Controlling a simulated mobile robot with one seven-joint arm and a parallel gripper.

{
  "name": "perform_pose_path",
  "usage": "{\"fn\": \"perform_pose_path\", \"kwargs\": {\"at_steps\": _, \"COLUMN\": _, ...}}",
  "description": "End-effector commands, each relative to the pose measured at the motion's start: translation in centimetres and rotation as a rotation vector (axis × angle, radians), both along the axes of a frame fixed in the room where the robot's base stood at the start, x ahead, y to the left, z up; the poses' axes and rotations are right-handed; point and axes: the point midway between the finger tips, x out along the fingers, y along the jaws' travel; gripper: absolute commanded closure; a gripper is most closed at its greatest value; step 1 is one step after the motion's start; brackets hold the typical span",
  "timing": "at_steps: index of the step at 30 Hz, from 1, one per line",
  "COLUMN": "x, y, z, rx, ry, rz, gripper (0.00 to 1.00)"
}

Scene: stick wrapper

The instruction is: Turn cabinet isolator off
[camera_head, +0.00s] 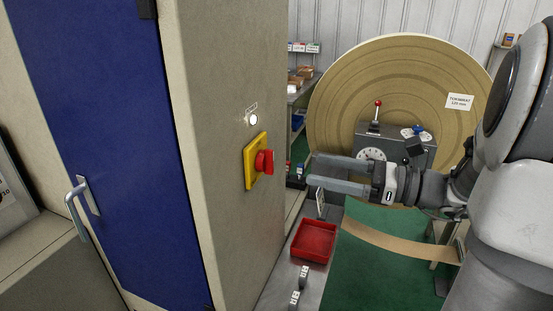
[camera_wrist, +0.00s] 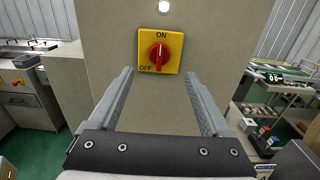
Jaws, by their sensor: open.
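The cabinet isolator is a red rotary knob (camera_head: 264,162) on a yellow plate (camera_head: 251,174), mounted on the beige side of the cabinet. In the wrist view the knob (camera_wrist: 158,56) stands roughly upright, with ON above it and OFF at the plate's lower left. A white lamp (camera_head: 253,120) above the plate looks lit. My gripper (camera_head: 312,171) is open and empty, its fingers level and pointing at the cabinet side. It is apart from the knob, to its right in the head view. In the wrist view the knob shows beyond and between the fingertips.
The cabinet's blue door (camera_head: 100,130) with a grey handle (camera_head: 78,205) is at left. A red tray (camera_head: 313,242) sits on a grey surface below my gripper. A large brown roll (camera_head: 350,75) and a grey box with levers (camera_head: 408,147) stand behind my arm.

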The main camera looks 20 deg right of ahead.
Motion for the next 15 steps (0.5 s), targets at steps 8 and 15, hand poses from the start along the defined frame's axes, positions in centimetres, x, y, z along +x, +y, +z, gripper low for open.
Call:
{"fn": "perform_pose_path", "kwargs": {"at_steps": 8, "x": 3.5, "y": 5.0, "z": 0.1, "rx": -0.001, "ry": 0.001, "rz": 0.005, "gripper": 0.18}}
{"fn": "perform_pose_path", "kwargs": {"at_steps": 15, "x": 5.4, "y": 7.5, "z": 0.0, "rx": -0.002, "ry": 0.001, "rz": 0.002, "gripper": 0.18}}
